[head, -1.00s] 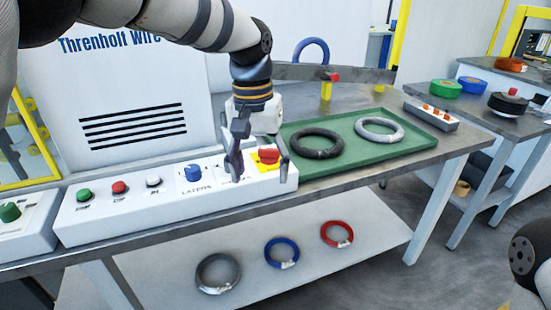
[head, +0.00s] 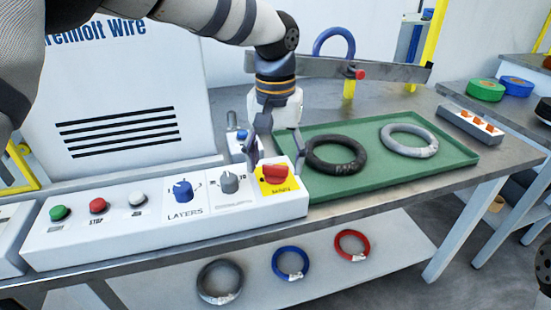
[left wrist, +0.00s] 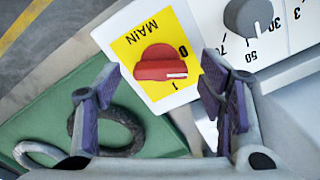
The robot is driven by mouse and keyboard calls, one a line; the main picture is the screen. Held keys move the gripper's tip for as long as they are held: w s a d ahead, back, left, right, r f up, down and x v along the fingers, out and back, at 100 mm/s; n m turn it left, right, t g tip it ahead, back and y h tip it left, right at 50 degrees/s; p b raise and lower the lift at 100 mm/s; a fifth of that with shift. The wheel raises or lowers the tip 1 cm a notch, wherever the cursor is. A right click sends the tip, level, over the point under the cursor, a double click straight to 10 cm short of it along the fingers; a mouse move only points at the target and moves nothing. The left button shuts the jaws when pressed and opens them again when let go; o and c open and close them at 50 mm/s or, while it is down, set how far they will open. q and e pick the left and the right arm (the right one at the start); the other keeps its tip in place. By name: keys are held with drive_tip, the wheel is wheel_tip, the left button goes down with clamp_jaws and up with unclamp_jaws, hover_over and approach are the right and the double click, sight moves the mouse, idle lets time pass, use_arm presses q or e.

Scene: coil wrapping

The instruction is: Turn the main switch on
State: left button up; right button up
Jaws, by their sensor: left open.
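The main switch (head: 274,173) is a red knob on a yellow plate at the right end of the white control panel (head: 110,238). In the left wrist view the main switch (left wrist: 160,65) shows in full, with a white line at one end of the knob, between the 0 and 1 marks. My left gripper (head: 277,150) is open and empty, just behind and above the switch. In the left wrist view the fingers of the left gripper (left wrist: 163,98) stand apart, with the knob beyond the gap between them. My right gripper is not in view.
A grey dial (head: 229,182) and a blue layers knob (head: 183,191) stand left of the switch. A green tray (head: 460,156) with a black coil (head: 335,155) and a grey coil (head: 409,141) lies to the right. More coils lie on the shelf below.

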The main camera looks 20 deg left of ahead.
use_arm(q)
drive_tip(key=shift+f, duration=0.1)
drive_tip(key=shift+c, duration=0.5)
drive_tip(key=c, duration=1)
drive_tip(key=shift+c, duration=0.2)
drive_tip(key=shift+m, duration=0.4)
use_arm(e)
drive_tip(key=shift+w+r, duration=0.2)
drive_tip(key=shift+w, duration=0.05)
use_arm(q)
drive_tip(key=shift+r+m+p, duration=0.2)
drive_tip(key=shift+m+p, duration=0.3)
drive_tip(key=shift+m, duration=1.3)
drive_tip(key=m, duration=0.3)
drive_tip(key=shift+f+m+p, duration=0.15)
drive_tip(key=shift+m+p, duration=0.15)
drive_tip(key=shift+p, duration=0.05)
drive_tip(key=shift+m, duration=1.9)
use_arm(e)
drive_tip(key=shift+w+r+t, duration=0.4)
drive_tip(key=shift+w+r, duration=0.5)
use_arm(q)
drive_tip(key=shift+f, duration=0.1)
